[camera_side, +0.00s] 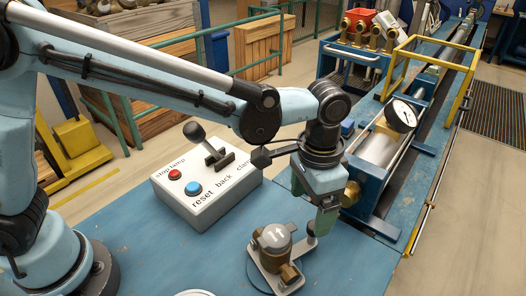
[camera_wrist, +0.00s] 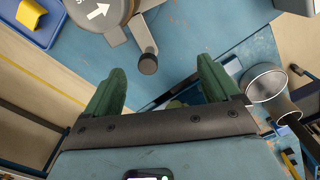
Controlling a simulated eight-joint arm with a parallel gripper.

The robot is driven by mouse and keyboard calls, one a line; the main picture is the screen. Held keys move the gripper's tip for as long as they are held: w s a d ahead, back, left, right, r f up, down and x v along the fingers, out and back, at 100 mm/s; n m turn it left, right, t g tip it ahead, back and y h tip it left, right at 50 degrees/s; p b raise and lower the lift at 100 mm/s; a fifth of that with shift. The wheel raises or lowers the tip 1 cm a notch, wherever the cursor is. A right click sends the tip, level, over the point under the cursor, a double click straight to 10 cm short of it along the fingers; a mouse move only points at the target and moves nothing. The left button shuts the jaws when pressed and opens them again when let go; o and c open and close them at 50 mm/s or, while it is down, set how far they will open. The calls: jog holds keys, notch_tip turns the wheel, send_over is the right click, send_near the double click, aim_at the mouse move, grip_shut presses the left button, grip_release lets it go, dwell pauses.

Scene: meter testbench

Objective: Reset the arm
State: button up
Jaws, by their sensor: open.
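My gripper (camera_side: 325,220) is at the right side of the blue table, pointing down, with green fingers. In the wrist view my gripper (camera_wrist: 160,76) has its two fingers spread wide with nothing between them. A grey meter-like device (camera_side: 275,237) with a white arrow on its cap stands just left of the gripper. It also shows at the top of the wrist view (camera_wrist: 100,10). Its short lever with a dark end knob (camera_wrist: 148,63) lies beyond the fingertips. In the side view the gripper partly hides this lever; contact cannot be told.
A white control box (camera_side: 205,195) with a red button (camera_side: 175,174), a blue button (camera_side: 193,188) and a black-based lever (camera_side: 207,148) stands behind the device, left of my gripper. A blue test bench with a gauge (camera_side: 401,115) stands at the right. The table's front right is clear.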

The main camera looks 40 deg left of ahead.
jog(key=shift+r, duration=1.45)
jog(key=n, duration=0.2)
jog(key=d+r+n, duration=0.1)
jog(key=n, duration=0.1)
jog(key=r+n, duration=0.1)
jog(key=n, duration=0.1)
jog(key=shift+s+d+r+n, duration=0.25)
jog(key=shift+d+n, duration=0.1)
jog(key=shift+n, duration=0.05)
jog(key=shift+f, duration=2.85)
jog(key=shift+f, duration=0.9)
jog(key=shift+f, duration=0.25)
